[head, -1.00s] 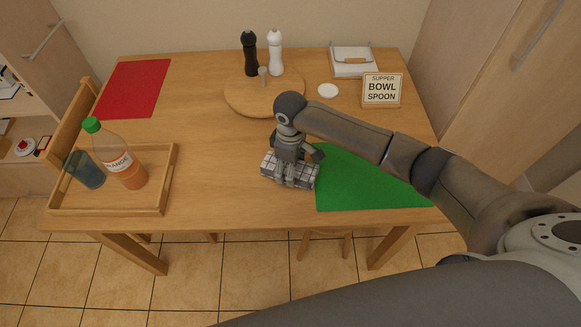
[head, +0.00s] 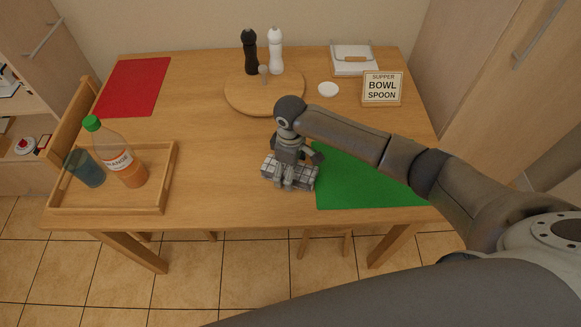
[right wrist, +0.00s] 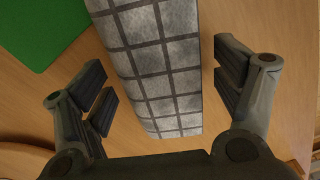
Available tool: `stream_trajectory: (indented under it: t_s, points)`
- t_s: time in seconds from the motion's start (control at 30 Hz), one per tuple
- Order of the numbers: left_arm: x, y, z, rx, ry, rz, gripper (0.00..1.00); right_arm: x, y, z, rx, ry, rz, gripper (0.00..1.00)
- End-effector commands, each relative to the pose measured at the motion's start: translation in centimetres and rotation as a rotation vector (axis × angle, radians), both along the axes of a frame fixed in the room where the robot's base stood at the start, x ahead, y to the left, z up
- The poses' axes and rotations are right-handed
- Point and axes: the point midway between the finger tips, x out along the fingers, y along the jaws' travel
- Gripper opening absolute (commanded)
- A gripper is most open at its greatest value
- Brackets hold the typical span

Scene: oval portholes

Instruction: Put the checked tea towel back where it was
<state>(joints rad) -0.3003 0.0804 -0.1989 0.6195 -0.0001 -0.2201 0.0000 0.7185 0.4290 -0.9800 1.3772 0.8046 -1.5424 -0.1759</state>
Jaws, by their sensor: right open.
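The checked tea towel (head: 270,167), grey with dark lines, lies folded on the wooden table at the left edge of the green mat. My right gripper (head: 287,183) points down over it and hides its middle. In the right wrist view the towel (right wrist: 160,65) lies between the two open fingers of my right gripper (right wrist: 160,92), with a gap on each side. My left gripper is not in view.
The green mat (head: 365,182) lies right of the towel. A wooden tray (head: 110,209) with an orange bottle (head: 121,163) and a blue glass (head: 84,168) stands left. A round board (head: 245,98), white disc (head: 328,89) and sign (head: 382,89) stand behind.

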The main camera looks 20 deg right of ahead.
Motion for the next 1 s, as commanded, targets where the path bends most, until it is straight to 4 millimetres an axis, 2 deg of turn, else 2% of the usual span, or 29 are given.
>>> stream_trajectory:
  t_s: [0.17,0.27,0.7,0.83,1.0]
  points:
    - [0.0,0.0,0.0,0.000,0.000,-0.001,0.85,0.1,0.0,0.4,0.000,-0.002,0.000,0.85]
    - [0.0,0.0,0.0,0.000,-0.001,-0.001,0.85,0.1,0.0,1.5,0.000,-0.004,0.001,0.85]
    - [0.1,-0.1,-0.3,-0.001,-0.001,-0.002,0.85,0.1,0.0,10.4,0.001,-0.003,0.001,0.85]
    - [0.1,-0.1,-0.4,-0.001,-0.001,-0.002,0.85,0.1,0.0,11.9,0.000,-0.001,-0.001,0.85]
    - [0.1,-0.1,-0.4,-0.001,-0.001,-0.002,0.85,0.0,0.0,12.6,0.000,0.000,-0.001,0.85]
